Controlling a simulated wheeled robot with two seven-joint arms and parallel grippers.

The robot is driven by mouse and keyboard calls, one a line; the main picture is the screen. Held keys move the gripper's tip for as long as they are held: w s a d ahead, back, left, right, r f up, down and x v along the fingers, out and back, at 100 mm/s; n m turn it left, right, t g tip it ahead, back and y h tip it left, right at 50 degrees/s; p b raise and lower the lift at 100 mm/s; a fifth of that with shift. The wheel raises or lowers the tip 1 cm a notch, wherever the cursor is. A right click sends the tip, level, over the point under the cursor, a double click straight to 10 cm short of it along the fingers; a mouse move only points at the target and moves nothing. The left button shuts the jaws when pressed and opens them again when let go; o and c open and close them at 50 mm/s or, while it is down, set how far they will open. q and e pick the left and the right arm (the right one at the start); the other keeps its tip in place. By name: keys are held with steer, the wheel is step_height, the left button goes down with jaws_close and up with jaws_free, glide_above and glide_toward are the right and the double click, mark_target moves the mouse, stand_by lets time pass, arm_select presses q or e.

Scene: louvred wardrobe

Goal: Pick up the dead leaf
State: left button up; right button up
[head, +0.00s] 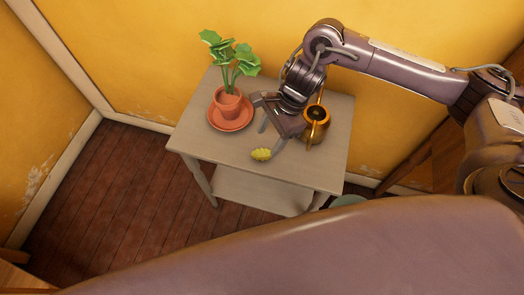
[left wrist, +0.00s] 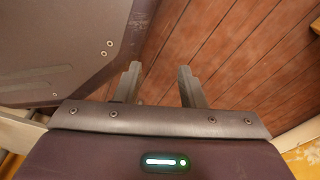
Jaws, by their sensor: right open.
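A yellow-green leaf (head: 261,154) lies on the front part of a small grey table (head: 315,172). My right gripper (head: 271,136) is open above the table, just behind the leaf, with its fingers pointing down toward it. I cannot tell how high the fingertips are, and they look apart from the leaf. A potted plant with green leaves (head: 240,62) stands in a terracotta pot (head: 228,103) on a saucer (head: 231,122), left of the right gripper. In the left wrist view my left gripper (left wrist: 158,80) is open and empty over the wooden floor.
A brass watering can (head: 316,124) stands on the table to the right of my right gripper. The table has a lower shelf (head: 262,190). Yellow walls (head: 140,50) close in behind and at left. The table's front left part is clear.

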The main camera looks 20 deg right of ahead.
mark_target(262, 154)
steer(key=x, duration=0.4)
steer(key=shift+s+a+f+p, duration=0.15)
steer(key=shift+s+f+p, duration=0.1)
steer(key=shift+s+p, duration=0.15)
steer(key=shift+a+f, duration=0.1)
steer(key=shift+f, duration=0.25)
arm_select(q)
steer(key=shift+s+a+f, duration=0.15)
steer(key=shift+s, duration=0.7)
arm_select(e)
steer(key=shift+c, duration=0.4)
steer(key=c, duration=1)
steer(key=shift+c, duration=0.5)
